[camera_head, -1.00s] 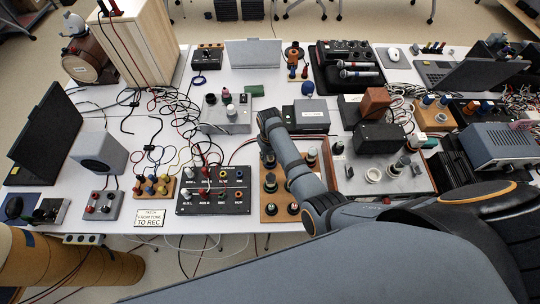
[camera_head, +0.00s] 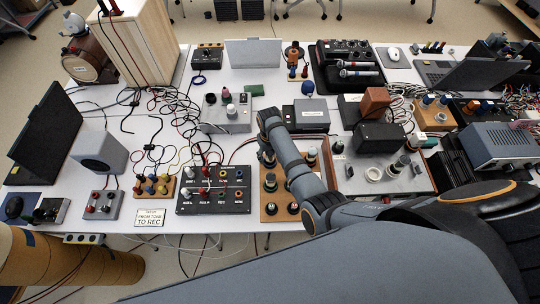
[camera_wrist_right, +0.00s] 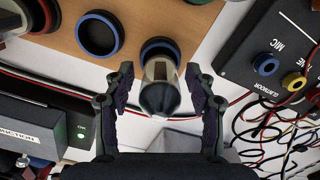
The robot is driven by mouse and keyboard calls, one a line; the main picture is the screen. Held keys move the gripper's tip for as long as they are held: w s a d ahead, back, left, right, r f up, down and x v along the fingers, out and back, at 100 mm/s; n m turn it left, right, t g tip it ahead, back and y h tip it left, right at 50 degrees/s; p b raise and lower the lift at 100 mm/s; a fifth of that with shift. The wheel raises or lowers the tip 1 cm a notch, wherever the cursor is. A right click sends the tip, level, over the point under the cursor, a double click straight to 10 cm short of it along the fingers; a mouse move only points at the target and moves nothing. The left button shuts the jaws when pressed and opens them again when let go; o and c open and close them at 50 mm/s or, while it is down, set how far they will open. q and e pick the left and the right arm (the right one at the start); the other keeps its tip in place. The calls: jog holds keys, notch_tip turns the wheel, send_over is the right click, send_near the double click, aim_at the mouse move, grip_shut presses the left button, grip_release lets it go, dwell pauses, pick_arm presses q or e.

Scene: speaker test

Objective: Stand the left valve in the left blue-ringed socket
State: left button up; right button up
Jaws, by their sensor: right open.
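The left valve (camera_wrist_right: 160,84), a clear tube with a dark end toward the camera, stands at a blue-ringed socket (camera_wrist_right: 150,43) on the wooden board (camera_wrist_right: 128,14). It looks upright; its foot is hidden, so I cannot tell how deep it sits. My right gripper (camera_wrist_right: 159,74) is open, a finger on each side of the valve, with visible gaps. A second blue-ringed socket (camera_wrist_right: 98,34) beside it is empty. In the head view my right arm covers much of the board (camera_head: 268,216), and the gripper (camera_head: 267,155) is at its far left part. My left gripper is out of view.
A black patch panel (camera_head: 212,207) lies close left of the board, with tangled cables (camera_head: 178,108) behind it. A labelled grey box (camera_head: 311,116) stands behind the board. A grey tester (camera_head: 400,184) is close on the right. Another valve (camera_head: 311,155) stands on the board's right.

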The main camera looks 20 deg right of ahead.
notch_tip(320, 180, up, 11)
jog(key=p, duration=1)
jog(key=shift+r, duration=0.5)
